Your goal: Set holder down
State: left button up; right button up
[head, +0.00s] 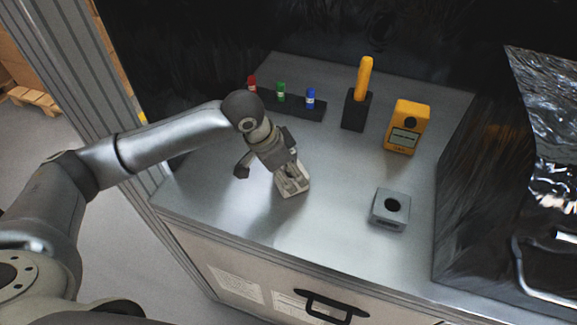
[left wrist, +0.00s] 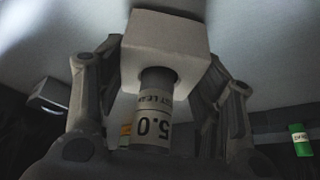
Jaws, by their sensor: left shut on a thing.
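My left gripper (head: 288,172) points down over the front left of the metal bench top. It is shut on the holder, a pale square block (left wrist: 165,45) with a grey cylinder (left wrist: 155,122) marked "5.0" standing out of it. In the left wrist view the cylinder lies between the two fingers and the block is beyond them. I cannot tell whether the block touches the bench top. My right gripper is not in view.
A grey housing with a round hole (head: 390,209) sits to the right. Behind stand a yellow device (head: 407,127), a yellow-handled tool in a black block (head: 357,110), and a dark rack (head: 295,106) with red, green and blue vials. The bench front left is clear.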

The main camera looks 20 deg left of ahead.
pick_arm(q)
jog(key=shift+f, duration=0.1)
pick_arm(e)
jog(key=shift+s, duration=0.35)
pick_arm(q)
jog(key=o, duration=1.1)
jog(key=shift+f, duration=0.15)
jog(key=shift+c, duration=0.2)
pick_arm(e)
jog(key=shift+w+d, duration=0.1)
pick_arm(q)
jog(key=shift+r, duration=0.35)
jog(key=b+v, duration=0.2)
jog(key=v, duration=0.9)
jog(key=shift+s+a+r, duration=0.15)
jog(key=shift+s+r, duration=0.05)
jog(key=shift+r, duration=0.05)
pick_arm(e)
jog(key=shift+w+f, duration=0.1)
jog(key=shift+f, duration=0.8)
pick_arm(q)
jog(key=shift+f, duration=0.1)
